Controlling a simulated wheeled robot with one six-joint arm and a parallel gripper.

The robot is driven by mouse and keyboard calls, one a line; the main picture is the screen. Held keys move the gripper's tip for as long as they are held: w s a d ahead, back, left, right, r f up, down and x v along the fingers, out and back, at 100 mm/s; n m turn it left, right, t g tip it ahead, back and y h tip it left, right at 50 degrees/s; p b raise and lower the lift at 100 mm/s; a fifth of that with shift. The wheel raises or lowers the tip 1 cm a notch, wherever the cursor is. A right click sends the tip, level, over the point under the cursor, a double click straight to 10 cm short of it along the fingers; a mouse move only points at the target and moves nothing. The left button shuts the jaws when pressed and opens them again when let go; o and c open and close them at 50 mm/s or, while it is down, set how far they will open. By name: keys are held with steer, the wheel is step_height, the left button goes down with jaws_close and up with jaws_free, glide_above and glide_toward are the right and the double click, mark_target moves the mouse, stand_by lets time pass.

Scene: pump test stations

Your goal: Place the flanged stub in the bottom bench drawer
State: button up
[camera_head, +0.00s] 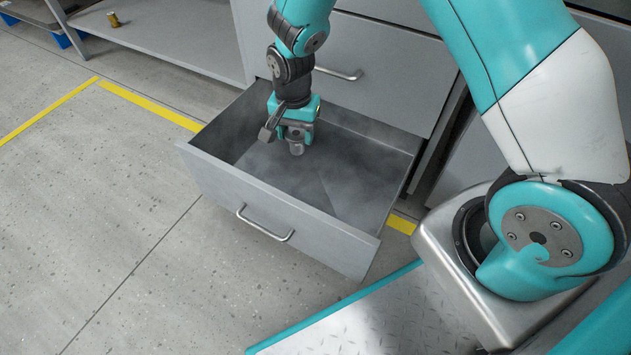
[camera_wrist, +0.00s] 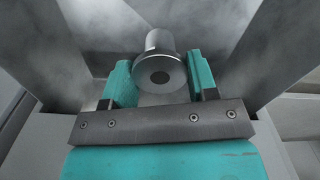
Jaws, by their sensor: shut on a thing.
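The flanged stub (camera_wrist: 160,72) is a grey metal cylinder with a wider round flange and a dark bore, seen between the two teal fingers in the wrist view. My gripper (camera_wrist: 160,80) is shut on it. In the head view my gripper (camera_head: 297,137) points down inside the open bottom bench drawer (camera_head: 270,203), and the stub (camera_head: 297,149) shows small below the fingers. The drawer is grey, pulled well out, and its visible floor is bare. I cannot tell whether the stub touches the drawer floor.
A closed drawer with a bar handle (camera_head: 340,74) is above the open one. A grey shelf (camera_head: 160,35) at the upper left carries a small brass-coloured part (camera_head: 114,19). Yellow floor tape (camera_head: 150,105) runs by the bench. The floor left of the drawer is clear.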

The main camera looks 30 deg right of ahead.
step_height(320, 180, down, 20)
steer(key=b, duration=1.1)
steer(key=shift+f, duration=0.1)
steer(key=o, duration=1.1)
steer(key=shift+c, duration=0.2)
